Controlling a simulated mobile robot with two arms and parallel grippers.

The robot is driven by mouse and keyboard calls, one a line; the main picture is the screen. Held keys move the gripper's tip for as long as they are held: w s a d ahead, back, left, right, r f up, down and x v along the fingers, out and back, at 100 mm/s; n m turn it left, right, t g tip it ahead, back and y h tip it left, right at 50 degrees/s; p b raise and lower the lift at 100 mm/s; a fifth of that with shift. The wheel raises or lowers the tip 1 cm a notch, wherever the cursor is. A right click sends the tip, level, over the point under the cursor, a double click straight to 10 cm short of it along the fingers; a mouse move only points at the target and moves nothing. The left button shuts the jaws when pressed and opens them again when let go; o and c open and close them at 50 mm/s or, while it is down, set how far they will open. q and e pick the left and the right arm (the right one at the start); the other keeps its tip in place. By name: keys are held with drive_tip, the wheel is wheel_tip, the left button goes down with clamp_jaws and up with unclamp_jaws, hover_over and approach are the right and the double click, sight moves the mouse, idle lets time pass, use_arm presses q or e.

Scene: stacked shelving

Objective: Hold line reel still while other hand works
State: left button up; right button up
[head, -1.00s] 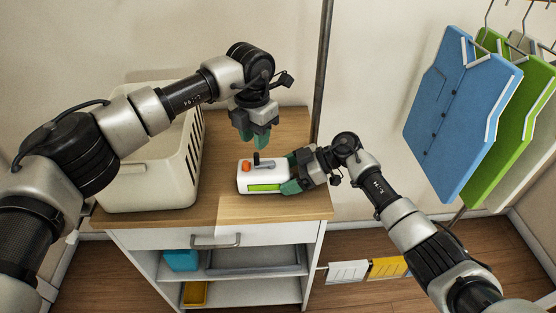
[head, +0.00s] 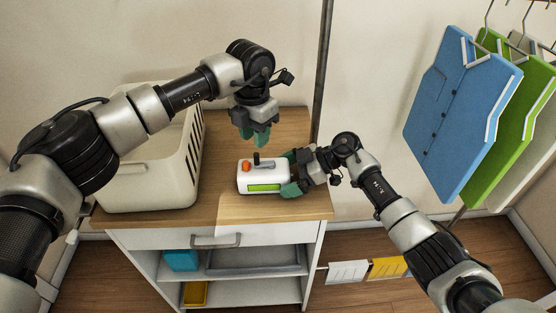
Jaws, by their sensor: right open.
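The line reel appears to be the white box-like device (head: 259,176) on the wooden cabinet top. It has a red knob, a dark lever on top and a green strip on its front. My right gripper (head: 291,177) is at the device's right side, with its green fingers open around or beside that end; I cannot tell whether they touch it. My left gripper (head: 257,136) hangs above and behind the device, fingers pointing down, clear of it. Its finger gap is too small to judge.
A white slotted laundry basket (head: 148,185) stands on the left of the cabinet top (head: 270,210). A dark vertical pole (head: 322,60) rises behind. Blue (head: 462,115) and green (head: 510,130) shirts hang at the right. The shelves below hold a blue bin (head: 181,260) and a yellow bin (head: 195,293).

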drive_tip(key=shift+d, duration=0.1)
drive_tip(key=shift+v, duration=3.15)
drive_tip(key=v, duration=1.2)
